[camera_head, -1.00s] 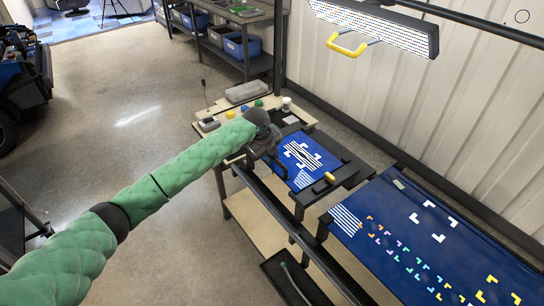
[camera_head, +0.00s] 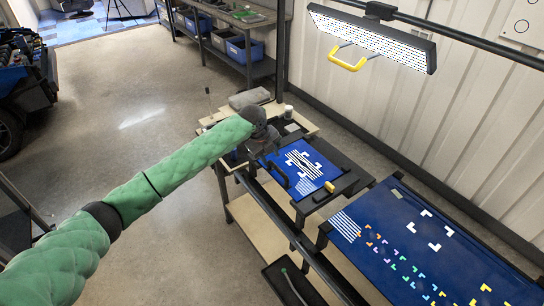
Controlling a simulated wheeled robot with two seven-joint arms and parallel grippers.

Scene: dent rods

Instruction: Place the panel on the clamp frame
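A small blue panel (camera_head: 303,170) with white bars and corner marks lies at the dark clamp frame (camera_head: 349,182) on the bench. A yellow clamp handle (camera_head: 329,187) stands at the panel's near right edge. I cannot tell whether the panel is fully seated on the frame. My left gripper (camera_head: 268,158), dark on a green padded arm, is at the panel's far left edge. Its fingers are small and dark against the frame, so whether they touch or grip the panel is unclear. My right gripper is not in view.
A larger blue board (camera_head: 420,255) with white and coloured corner marks lies to the right. A lamp with a yellow handle (camera_head: 347,59) hangs above. A dark rail (camera_head: 290,228) runs along the bench front. A grey case (camera_head: 249,98) and small items are behind. Open floor lies left.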

